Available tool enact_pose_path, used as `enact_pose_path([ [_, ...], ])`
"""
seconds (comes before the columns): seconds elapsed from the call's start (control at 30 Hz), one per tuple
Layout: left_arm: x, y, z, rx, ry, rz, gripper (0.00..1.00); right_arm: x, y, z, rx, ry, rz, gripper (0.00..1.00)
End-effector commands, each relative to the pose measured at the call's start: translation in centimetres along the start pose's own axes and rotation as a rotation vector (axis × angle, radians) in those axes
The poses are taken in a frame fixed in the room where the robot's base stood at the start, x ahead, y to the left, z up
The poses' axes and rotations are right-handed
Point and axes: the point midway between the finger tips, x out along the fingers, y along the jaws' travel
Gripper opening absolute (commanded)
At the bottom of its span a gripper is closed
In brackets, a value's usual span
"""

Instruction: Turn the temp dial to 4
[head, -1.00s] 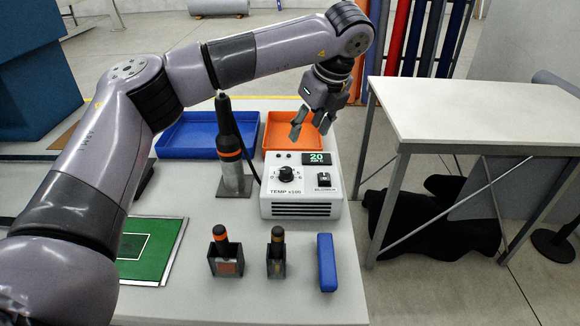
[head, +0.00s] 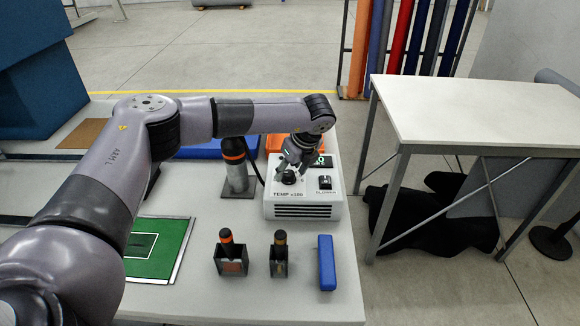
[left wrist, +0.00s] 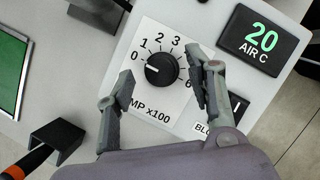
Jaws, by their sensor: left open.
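The temp dial (left wrist: 164,72) is a round black knob on a white panel with numbers around it. Its white mark points left, close to the 0. In the head view the dial (head: 289,178) sits on top of the white control unit (head: 332,205). My left gripper (head: 292,171) is over the dial, pointing down. In the left wrist view its open fingers (left wrist: 163,82) stand on either side of the dial, with visible gaps between them and the knob. The right finger hides some of the higher numbers. My right gripper is not in view.
A green display (left wrist: 262,40) reads 20 AIR C. A black rocker switch (head: 324,182) labelled BLOWER is right of the dial. A tool in a stand (head: 236,180) is left of the unit. Two small holders (head: 231,262) (head: 278,262) and a blue block (head: 326,262) are in front.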

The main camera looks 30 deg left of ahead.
Motion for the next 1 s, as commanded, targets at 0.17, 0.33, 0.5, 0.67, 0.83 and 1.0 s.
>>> enact_pose_path([
  [0.17,0.82,0.01,-0.02,0.001,0.000,0.000,0.49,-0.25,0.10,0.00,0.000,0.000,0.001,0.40],
  [0.33,0.88,-0.01,-0.03,0.001,0.000,-0.001,0.49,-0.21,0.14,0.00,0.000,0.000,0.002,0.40],
  [0.5,0.85,-0.01,-0.02,0.001,0.000,-0.001,0.42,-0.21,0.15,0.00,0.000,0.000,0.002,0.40],
  [0.67,0.84,-0.01,-0.02,0.001,0.000,-0.001,0.31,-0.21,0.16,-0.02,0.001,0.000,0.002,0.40],
  [0.83,0.83,-0.01,-0.01,0.001,0.000,-0.001,0.20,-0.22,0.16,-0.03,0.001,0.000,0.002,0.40],
  [1.0,0.82,-0.01,-0.01,0.001,0.000,-0.001,0.09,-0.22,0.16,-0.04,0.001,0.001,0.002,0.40],
])
